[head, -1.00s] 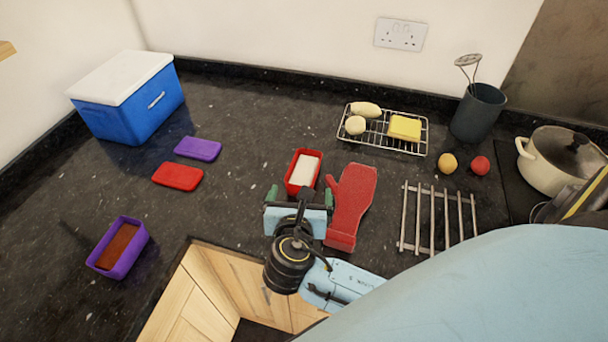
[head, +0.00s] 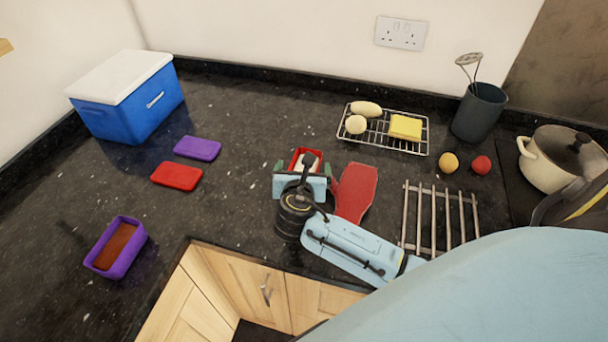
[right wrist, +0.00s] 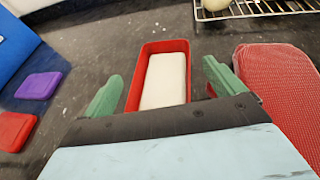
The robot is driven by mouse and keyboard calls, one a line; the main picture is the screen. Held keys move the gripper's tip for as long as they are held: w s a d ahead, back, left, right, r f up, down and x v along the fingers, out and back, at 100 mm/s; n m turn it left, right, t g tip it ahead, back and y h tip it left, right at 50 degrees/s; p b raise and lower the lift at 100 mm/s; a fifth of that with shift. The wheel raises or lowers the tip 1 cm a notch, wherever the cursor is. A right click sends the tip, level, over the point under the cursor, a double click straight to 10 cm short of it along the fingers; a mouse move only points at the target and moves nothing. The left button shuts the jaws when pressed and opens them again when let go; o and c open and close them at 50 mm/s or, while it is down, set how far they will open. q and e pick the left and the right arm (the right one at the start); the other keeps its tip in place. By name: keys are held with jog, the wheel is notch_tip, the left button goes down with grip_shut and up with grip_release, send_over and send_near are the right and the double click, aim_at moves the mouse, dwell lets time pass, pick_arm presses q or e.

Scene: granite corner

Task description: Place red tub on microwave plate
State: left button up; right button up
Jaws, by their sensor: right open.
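The red tub (head: 305,154), with a white block filling it, stands on the dark counter; it also shows in the right wrist view (right wrist: 132,92). My right gripper (head: 303,170) is open, its green fingers one on each side of the tub's near part, with gaps between them and its walls. In the right wrist view the gripper (right wrist: 160,88) frames the tub. The gripper hides the tub's near end in the head view. My left gripper is not in view. No microwave plate shows in these frames.
A red oven mitt (head: 357,192) lies just right of the gripper. A wire rack (head: 372,139) with food and a sponge stands behind. A purple tub (head: 131,252), red lid (head: 177,176), purple lid (head: 198,148) and cool box (head: 133,110) are left. A slatted trivet (head: 433,220) lies right.

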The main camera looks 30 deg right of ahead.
jog(key=c, duration=1.5)
notch_tip(320, 180, up, 10)
jog(key=p, duration=0.2)
jog(key=s+a+n+t+y+b, duration=0.1)
jog(key=a+n+y+b, duration=0.1)
jog(key=a+y, duration=0.1)
jog(key=s+a+f+n+t+y+b, duration=0.1)
jog(key=s+a+n+y+b, duration=0.1)
jog(key=a+n+b, duration=0.1)
jog(key=s+a+n+t+y+b, duration=0.1)
jog(key=s+a+n+y+b, duration=0.1)
jog(key=a+y, duration=0.1)
jog(key=shift+s+a+f+n+y+b, duration=0.2)
jog(key=shift+a+f+n+y+b, duration=0.1)
jog(key=shift+f+b, duration=0.1)
jog(key=shift+d, duration=0.1)
